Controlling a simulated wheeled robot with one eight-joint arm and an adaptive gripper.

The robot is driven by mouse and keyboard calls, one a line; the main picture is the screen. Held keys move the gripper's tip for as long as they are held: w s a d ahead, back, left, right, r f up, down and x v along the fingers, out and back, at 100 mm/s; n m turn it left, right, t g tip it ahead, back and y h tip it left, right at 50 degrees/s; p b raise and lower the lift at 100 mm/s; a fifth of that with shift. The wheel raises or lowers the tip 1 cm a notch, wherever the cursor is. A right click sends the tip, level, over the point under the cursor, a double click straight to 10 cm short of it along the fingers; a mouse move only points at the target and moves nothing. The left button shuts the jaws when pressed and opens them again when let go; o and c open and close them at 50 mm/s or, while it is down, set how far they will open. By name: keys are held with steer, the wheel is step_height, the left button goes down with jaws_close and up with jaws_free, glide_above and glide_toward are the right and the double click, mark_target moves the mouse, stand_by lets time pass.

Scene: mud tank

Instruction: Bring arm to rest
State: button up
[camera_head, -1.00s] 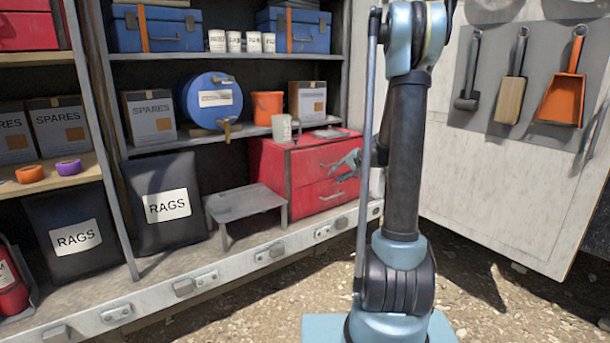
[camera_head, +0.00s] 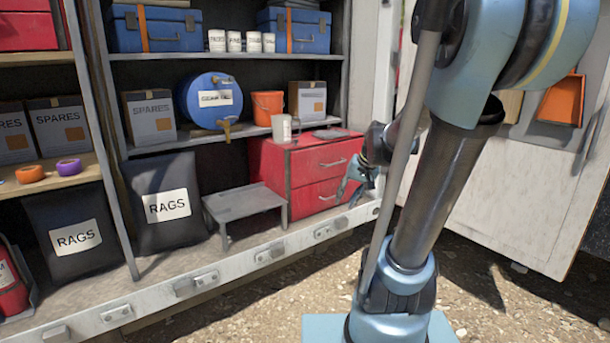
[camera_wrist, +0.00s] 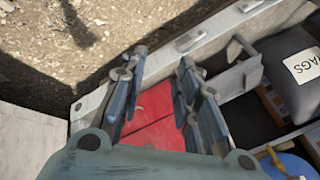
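My gripper (camera_head: 351,190) hangs just in front of the right side of the red drawer unit, fingers pointing down and left. In the wrist view my gripper (camera_wrist: 163,62) has its two fingers apart with nothing between them. The forearm is mostly hidden behind the upper arm.
A blue drum (camera_head: 210,100) and orange bucket (camera_head: 267,107) sit above. Gravel ground (camera_head: 290,285) in front is open.

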steer(key=s+d+f+n+h, duration=0.1)
steer(key=s+d+f, duration=0.1)
steer(key=s, duration=0.7)
steer(key=s+d+f+n+g+h, duration=0.1)
steer(key=s+f, duration=0.4)
steer(key=s, duration=0.5)
steer(key=shift+s+d+g+h, duration=0.3)
steer(key=shift+d+h, duration=0.4)
steer(key=shift+d, duration=0.4)
steer(key=shift+f, duration=0.1)
